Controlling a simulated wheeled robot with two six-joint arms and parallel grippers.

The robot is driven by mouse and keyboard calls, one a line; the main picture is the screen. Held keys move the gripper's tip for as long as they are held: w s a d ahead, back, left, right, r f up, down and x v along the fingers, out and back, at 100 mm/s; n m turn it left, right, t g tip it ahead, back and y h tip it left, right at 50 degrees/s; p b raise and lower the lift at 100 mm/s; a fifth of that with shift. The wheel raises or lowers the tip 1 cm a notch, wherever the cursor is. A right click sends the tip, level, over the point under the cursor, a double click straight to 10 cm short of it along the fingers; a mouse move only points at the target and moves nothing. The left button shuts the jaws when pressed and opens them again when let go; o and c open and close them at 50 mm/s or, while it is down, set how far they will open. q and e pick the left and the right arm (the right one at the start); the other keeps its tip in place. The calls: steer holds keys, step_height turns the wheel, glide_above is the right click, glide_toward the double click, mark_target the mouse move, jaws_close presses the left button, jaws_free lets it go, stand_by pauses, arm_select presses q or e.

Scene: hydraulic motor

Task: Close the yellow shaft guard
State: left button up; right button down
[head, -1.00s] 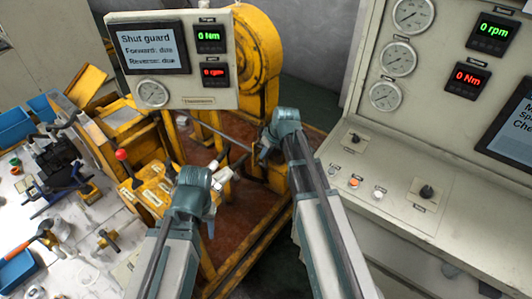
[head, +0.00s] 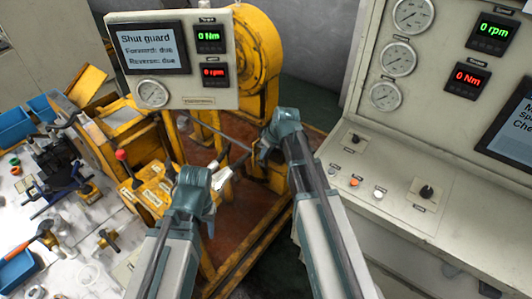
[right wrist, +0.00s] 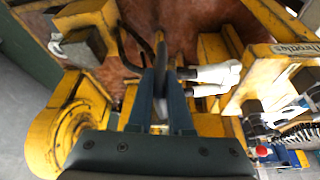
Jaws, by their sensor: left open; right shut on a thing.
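The yellow shaft guard is hard to tell apart from the other yellow parts of the test rig (head: 205,268). My right gripper (head: 264,152) is low over the rig, below the round yellow housing (head: 262,60). In the right wrist view its fingers (right wrist: 160,72) are closed on a dark, narrow bar (right wrist: 160,42), which may be the guard's handle. My left gripper (head: 210,224) is open beside the yellow control block, left of the right gripper; its fingertips are partly hidden. The screen (head: 150,48) reads "Shut guard", with Forward and Reverse both due.
A red-knobbed lever (head: 121,156) stands on the control block. White fittings (right wrist: 215,74) lie close beside the right fingers. A grey console (head: 400,190) with gauges bounds the right side. A cluttered bench (head: 75,225) with tools and blue bins (head: 14,125) lies left.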

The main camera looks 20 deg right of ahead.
mark_target(234, 140)
steer(key=w+a, duration=0.3)
steer(key=w, duration=0.1)
steer(key=w+a, duration=0.3)
steer(key=w, duration=0.1)
steer(key=w+a, duration=0.3)
steer(key=w, duration=0.1)
steer(key=shift+a, duration=0.15)
steer(key=shift+w, duration=0.15)
steer(key=shift+a, duration=0.1)
steer(key=c, duration=0.8)
jaws_free()
steer(key=shift+c, duration=0.2)
steer(key=shift+r, duration=0.15)
